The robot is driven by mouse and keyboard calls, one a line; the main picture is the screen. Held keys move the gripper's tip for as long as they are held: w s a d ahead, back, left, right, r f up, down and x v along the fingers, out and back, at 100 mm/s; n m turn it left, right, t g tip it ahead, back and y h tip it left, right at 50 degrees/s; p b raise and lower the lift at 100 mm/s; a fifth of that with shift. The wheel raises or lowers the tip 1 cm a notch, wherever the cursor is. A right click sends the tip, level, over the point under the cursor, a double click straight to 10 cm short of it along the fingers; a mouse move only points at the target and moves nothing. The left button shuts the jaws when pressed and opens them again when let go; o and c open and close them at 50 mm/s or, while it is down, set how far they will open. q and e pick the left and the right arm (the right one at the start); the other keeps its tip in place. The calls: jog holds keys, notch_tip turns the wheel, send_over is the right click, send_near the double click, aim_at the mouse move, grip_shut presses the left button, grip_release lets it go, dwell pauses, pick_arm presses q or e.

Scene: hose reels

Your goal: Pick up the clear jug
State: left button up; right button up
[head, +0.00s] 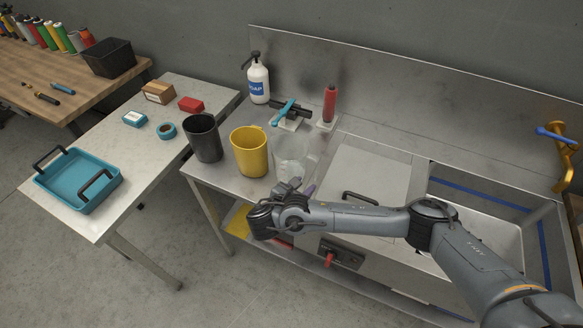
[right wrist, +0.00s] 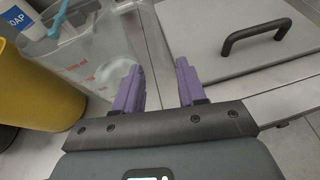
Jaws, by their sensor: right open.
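The clear jug (head: 291,152) stands upright on the metal counter, just right of the yellow container, in the head view. In the right wrist view the clear jug (right wrist: 88,58) fills the upper left, with faint red markings on its wall. My right gripper (head: 303,188) is at the jug's near side, low by the counter's front edge. In the wrist view its purple fingers (right wrist: 158,84) are apart with nothing between them. The left finger overlaps the jug's right edge in the picture; I cannot tell whether they touch. My left gripper is not in view.
A yellow container (head: 249,150) and a black one (head: 205,138) stand left of the jug. A metal lid with a black handle (head: 360,198) lies to the right, beside the sink.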

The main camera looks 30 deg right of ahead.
aim_at(315, 177)
jog(key=b+x, duration=0.3)
jog(key=shift+s+f, duration=0.15)
jog(key=shift+f, duration=0.1)
jog(key=shift+w+d+b, duration=0.3)
jog(key=shift+d+b, duration=0.2)
jog(key=shift+b+x, duration=0.7)
jog(key=shift+x, duration=1.95)
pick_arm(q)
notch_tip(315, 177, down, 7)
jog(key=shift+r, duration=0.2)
pick_arm(e)
jog(key=shift+f, duration=0.1)
jog(key=shift+a, duration=0.1)
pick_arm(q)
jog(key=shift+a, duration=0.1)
pick_arm(e)
grip_shut()
